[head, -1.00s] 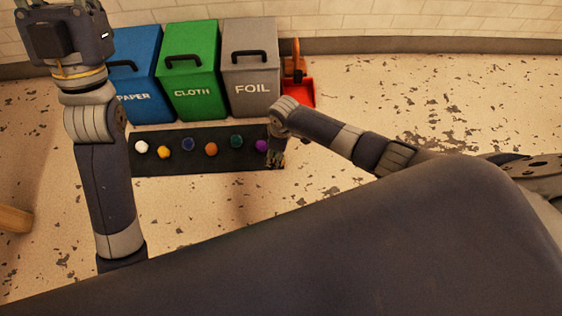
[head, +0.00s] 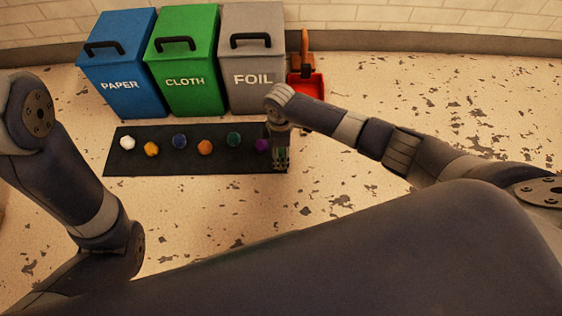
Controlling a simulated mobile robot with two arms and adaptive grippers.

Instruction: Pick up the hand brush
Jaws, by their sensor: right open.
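An orange-brown handled tool, seemingly the hand brush (head: 304,44), stands upright against the wall, just right of the grey FOIL bin. A red dustpan (head: 313,84) is right by it, and my right forearm covers part of its lower edge. Where brush and dustpan part is hard to tell. My right gripper (head: 280,166) points down over the right end of the dark mat, open, nearer to me than the brush and apart from it. My left arm shows at the left, but its gripper is out of view.
Lidded bins stand along the wall: blue PAPER (head: 122,65), green CLOTH (head: 184,65) and grey FOIL (head: 253,55). Several small coloured balls lie in a row on the dark mat (head: 190,166), the purple one (head: 262,145) beside my right gripper. The speckled floor at the right is clear.

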